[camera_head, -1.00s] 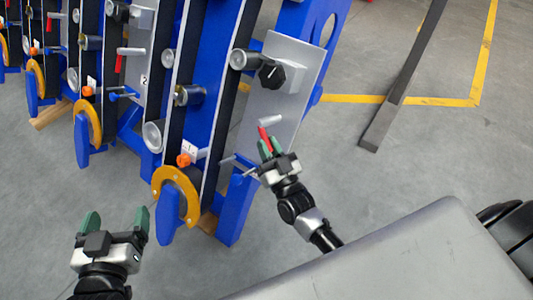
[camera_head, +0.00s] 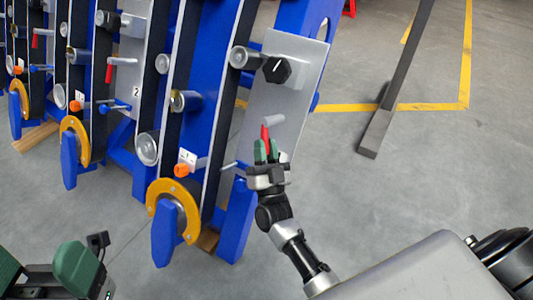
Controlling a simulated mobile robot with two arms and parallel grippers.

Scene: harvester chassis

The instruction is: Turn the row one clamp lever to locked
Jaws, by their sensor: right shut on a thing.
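The row one clamp lever (camera_head: 265,133) is red and sits on the grey plate (camera_head: 300,92) of the nearest blue row, below a black knob. It points downward from a pale cylindrical pivot (camera_head: 273,120). My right gripper (camera_head: 266,151) is shut on the lever's lower end, with its green fingers on both sides and hiding the tip. My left gripper (camera_head: 40,266) is open and empty at the lower left, cut off partly by the picture edge and well away from the lever.
A black knob (camera_head: 277,69) is above the lever. A peg (camera_head: 233,165) sticks out left of my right gripper. Orange handle (camera_head: 182,170) and yellow ring (camera_head: 175,192) are on the row's lower front. A dark post (camera_head: 378,130) stands right. Floor between is clear.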

